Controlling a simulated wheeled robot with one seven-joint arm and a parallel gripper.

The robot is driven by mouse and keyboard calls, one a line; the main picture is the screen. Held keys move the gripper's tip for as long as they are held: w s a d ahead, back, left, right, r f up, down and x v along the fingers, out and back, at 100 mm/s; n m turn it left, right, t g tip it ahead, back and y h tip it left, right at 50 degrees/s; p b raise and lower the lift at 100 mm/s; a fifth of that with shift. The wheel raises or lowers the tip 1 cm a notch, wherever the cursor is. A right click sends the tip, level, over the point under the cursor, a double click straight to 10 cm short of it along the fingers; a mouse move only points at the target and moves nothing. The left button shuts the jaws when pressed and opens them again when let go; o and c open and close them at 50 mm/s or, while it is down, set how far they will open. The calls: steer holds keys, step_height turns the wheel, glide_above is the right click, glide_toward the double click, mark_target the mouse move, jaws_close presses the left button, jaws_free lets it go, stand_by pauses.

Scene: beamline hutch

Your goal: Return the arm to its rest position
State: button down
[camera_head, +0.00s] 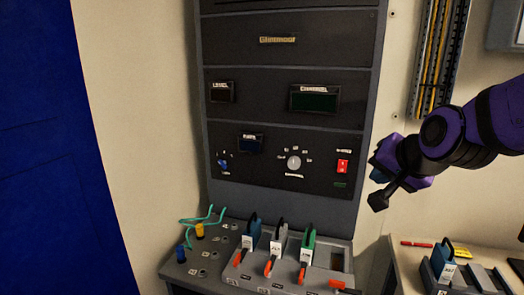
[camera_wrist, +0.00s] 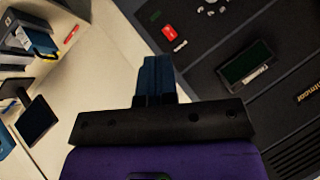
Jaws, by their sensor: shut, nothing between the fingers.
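My purple and black arm reaches in from the right edge of the head view. My gripper (camera_head: 377,188) hangs in the air to the right of the rack panel (camera_head: 290,100), apart from it and above the side table. In the wrist view my gripper (camera_wrist: 156,75) shows its dark blue fingers pressed together with nothing between them. The fingers point toward the pale wall beside the panel. The rest of the arm toward its base is outside the head view.
A sloped console (camera_head: 190,268) with several coloured-handled modules stands below the panel. A side table (camera_head: 405,262) at the lower right holds a blue-handled module (camera_head: 443,255) and a red pen-like item (camera_head: 416,244). A cable duct (camera_head: 437,60) runs up the wall. A blue curtain-like surface (camera_head: 50,150) fills the left.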

steer(key=s+d+r+n+g+h, duration=0.1)
steer(key=s+d+n+g, duration=0.1)
steer(key=s, duration=0.7)
steer(key=s+d+r+n+g, duration=0.1)
steer(key=s+d+n, duration=0.3)
steer(key=s, duration=0.4)
steer(key=shift+s+d+r+n+g+h, duration=0.3)
steer(key=shift+s+d+r+g+h, duration=0.15)
steer(key=shift+g, duration=0.25)
steer(key=shift+w+f, duration=0.1)
steer(key=shift+w, duration=0.05)
